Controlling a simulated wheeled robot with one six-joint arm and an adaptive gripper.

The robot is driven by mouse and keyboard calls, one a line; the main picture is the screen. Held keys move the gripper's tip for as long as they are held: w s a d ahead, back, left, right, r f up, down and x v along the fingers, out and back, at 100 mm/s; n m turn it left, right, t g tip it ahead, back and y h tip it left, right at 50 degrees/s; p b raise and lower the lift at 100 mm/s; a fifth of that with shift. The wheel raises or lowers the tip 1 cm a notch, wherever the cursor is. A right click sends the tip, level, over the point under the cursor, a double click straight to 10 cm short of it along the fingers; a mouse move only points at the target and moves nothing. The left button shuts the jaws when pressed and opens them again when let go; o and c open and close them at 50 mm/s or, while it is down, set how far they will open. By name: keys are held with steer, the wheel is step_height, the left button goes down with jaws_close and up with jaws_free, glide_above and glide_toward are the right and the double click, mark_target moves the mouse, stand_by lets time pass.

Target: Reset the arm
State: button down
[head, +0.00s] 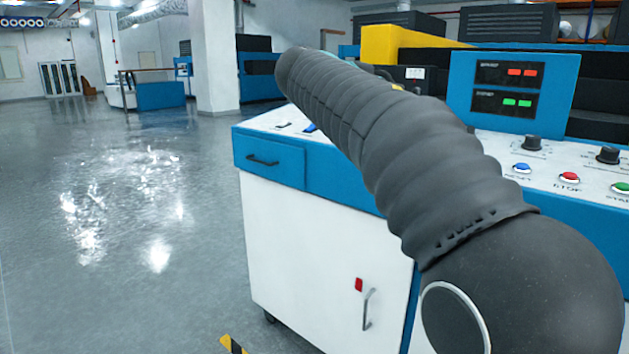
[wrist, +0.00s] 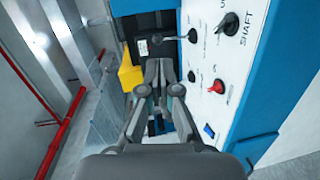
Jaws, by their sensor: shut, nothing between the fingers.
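My gripper (wrist: 159,72) is in the wrist view, with its two grey fingers close together at the tips and nothing between them. It is in front of the machine, beside a white control panel (wrist: 208,65) marked SHAFT, and looks apart from it. In the head view my dark ribbed arm stretches from the lower right to the upper middle, over the machine's counter. My gripper cannot be made out there.
The head view shows a blue and white cabinet (head: 310,245), buttons including a red one (head: 569,178), and a display box (head: 508,90). A yellow block (head: 400,45) is behind. Open floor (head: 110,220) lies left. Red pipes (wrist: 68,118) show in the wrist view.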

steer(key=s+a+f+g+y, duration=0.1)
steer(key=s+f+g+y, duration=0.2)
steer(key=f, duration=0.8)
steer(key=s+a+f+g+y, duration=0.1)
steer(key=s+f+y, duration=0.25)
steer(key=f, duration=0.75)
steer(key=s+d+f+m+y, duration=0.1)
steer(key=s+f, duration=0.4)
steer(key=s, duration=0.5)
steer(key=s+d+f+m+g+y, duration=0.1)
steer(key=s+f+m, duration=0.3)
steer(key=s, duration=0.6)
steer(key=s+d+f+m+y, duration=0.2)
steer(key=s+f, duration=0.4)
steer(key=s, duration=0.4)
steer(key=shift+s+f+m+g+y, duration=0.15)
steer(key=shift+f+m+g+y, duration=0.25)
steer(key=shift+m+y, duration=0.25)
steer(key=shift+s, duration=0.1)
